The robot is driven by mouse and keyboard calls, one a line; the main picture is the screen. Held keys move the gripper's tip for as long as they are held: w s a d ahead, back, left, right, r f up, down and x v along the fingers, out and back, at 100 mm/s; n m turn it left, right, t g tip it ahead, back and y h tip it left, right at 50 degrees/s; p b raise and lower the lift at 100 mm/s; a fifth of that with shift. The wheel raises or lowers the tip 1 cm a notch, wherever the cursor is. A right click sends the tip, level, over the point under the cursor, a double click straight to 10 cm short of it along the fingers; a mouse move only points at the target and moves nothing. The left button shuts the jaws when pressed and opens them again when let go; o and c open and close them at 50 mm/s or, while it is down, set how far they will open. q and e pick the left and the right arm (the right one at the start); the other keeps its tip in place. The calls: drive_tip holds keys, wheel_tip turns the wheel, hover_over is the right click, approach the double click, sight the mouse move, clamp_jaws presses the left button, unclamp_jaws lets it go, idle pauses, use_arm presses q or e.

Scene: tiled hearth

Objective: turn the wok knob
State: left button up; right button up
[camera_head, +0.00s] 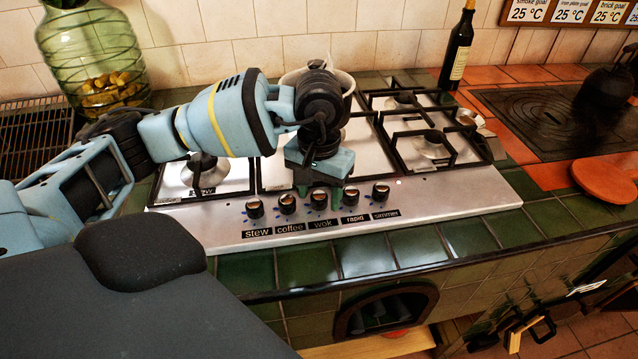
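The wok knob (319,200) is a small black knob with a pale top. It is the middle one in the row on the steel front panel of the stove (420,200), above the label "wok". My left arm comes in from the left, and its gripper (319,192) points down just over this knob. Its two green fingertips are apart, one showing on each side of the knob's upper part. I cannot tell whether they touch it. The gripper body hides part of the hob behind. My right gripper is not in view.
Neighbouring knobs stew (255,209), coffee (287,204), rapid (351,197) and simmer (381,193) sit close on both sides. A pot (345,80) stands behind my gripper. A glass jar (95,60) and a dark bottle (457,50) stand at the back. Green tiles edge the front.

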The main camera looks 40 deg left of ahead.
sight(319, 195)
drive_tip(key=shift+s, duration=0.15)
use_arm(q)
drive_tip(key=shift+r, duration=0.25)
wheel_tip(319, 195, up, 7)
drive_tip(key=shift+r, duration=0.15)
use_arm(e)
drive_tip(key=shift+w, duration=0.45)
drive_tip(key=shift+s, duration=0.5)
